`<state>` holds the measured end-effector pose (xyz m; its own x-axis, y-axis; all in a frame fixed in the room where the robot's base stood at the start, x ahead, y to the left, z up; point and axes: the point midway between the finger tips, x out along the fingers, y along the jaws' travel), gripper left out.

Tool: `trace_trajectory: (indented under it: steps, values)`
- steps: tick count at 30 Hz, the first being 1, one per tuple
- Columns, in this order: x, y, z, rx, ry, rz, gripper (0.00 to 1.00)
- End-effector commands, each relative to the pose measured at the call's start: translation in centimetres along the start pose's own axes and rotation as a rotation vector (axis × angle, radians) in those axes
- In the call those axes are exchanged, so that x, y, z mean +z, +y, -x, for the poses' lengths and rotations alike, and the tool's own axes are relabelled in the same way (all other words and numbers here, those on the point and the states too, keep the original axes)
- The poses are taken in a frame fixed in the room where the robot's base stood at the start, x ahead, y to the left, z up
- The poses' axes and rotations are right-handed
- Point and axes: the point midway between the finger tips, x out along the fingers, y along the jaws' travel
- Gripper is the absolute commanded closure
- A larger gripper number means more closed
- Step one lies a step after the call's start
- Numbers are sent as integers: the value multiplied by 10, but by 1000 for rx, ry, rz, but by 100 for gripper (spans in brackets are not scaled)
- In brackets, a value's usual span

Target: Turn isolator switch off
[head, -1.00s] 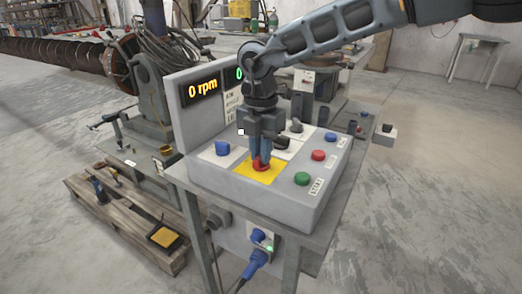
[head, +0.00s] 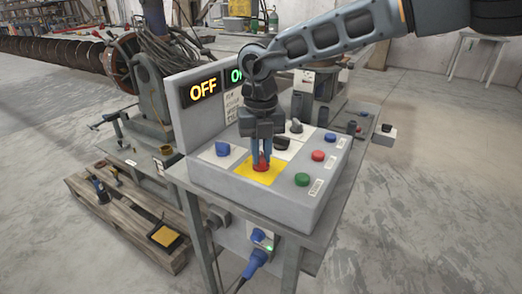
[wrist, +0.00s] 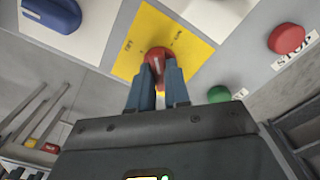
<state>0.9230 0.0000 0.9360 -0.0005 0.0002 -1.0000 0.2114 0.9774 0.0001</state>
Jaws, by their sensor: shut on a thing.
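The isolator switch is a red rotary knob (head: 261,166) on a yellow plate (head: 248,174) at the front of the grey control panel. My gripper (head: 261,158) points down over it with its blue-grey fingers at the knob. In the wrist view the two fingers (wrist: 161,85) are shut on the red knob (wrist: 157,55), one on each side. The yellow plate (wrist: 187,45) carries small printed words around the knob. The left display (head: 203,90) on the panel reads OFF. The second display (head: 235,75) is partly hidden by my arm.
A blue knob (head: 222,148) is left of the yellow plate. Red (head: 318,155) and green (head: 302,180) buttons are to its right, and dark knobs stand behind. A blue switch and plug (head: 258,256) are below the panel. A wooden pallet with tools (head: 140,225) lies on the floor.

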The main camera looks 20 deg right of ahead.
Motion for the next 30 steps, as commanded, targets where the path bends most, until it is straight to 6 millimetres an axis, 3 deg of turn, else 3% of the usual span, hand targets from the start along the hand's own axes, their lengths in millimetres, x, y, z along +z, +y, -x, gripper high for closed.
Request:
trace_trajectory:
  steps: [18, 30]
  values:
    - [1, 0, 1, 1, -2, 568, 100]
    - [1, 0, 1, -1, -3, 800, 100]
